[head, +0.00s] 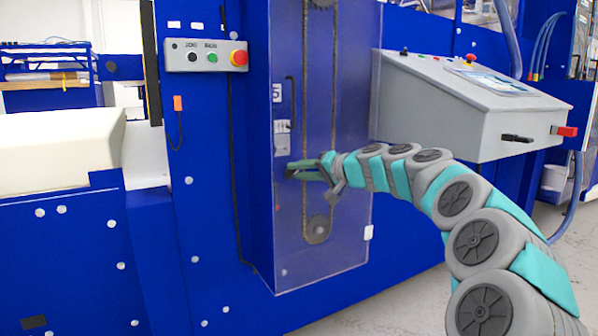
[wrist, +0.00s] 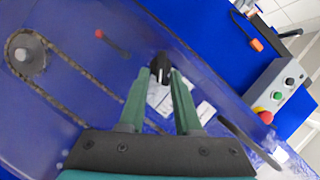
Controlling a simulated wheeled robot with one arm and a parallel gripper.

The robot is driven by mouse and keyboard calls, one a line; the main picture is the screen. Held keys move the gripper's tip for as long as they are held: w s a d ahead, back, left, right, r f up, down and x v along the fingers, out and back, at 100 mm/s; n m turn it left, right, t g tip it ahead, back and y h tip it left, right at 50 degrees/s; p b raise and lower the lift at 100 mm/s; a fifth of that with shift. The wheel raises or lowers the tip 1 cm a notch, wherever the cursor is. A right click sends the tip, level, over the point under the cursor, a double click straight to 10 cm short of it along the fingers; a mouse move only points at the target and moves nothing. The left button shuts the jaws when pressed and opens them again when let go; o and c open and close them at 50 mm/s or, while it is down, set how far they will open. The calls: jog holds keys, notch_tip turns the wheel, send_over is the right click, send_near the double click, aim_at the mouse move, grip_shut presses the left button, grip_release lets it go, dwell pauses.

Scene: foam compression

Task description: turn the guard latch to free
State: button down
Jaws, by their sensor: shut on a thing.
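The guard latch is a small black knob (wrist: 160,65) with a white line on it, on the clear guard panel, seen in the wrist view. My gripper (wrist: 160,76) has its two green fingers on either side of the knob, shut on it. The white line runs roughly along the finger direction. In the head view my gripper (head: 304,170) reaches the guard (head: 345,255) from the right, below the white labels. There the knob is mostly hidden by the fingers.
Behind the clear guard a chain runs over a sprocket (head: 318,228). A control box with a red stop button (head: 239,58) is at upper left. A grey console (head: 465,100) juts out behind my arm.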

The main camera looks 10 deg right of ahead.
jog(key=m, duration=0.2)
jog(key=f+m+t+y, duration=0.1)
jog(key=m, duration=0.1)
jog(key=m+y, duration=0.1)
jog(key=shift+w+d+f+m+t, duration=0.1)
jog(key=shift+d+f+m+t, duration=0.05)
jog(key=shift+d+m+t, duration=0.2)
jog(key=shift+a, duration=0.1)
dwell(0.5)
jog(key=c, duration=0.9)
grip_release()
jog(key=shift+v, duration=3.95)
jog(key=shift+w+f, duration=0.1)
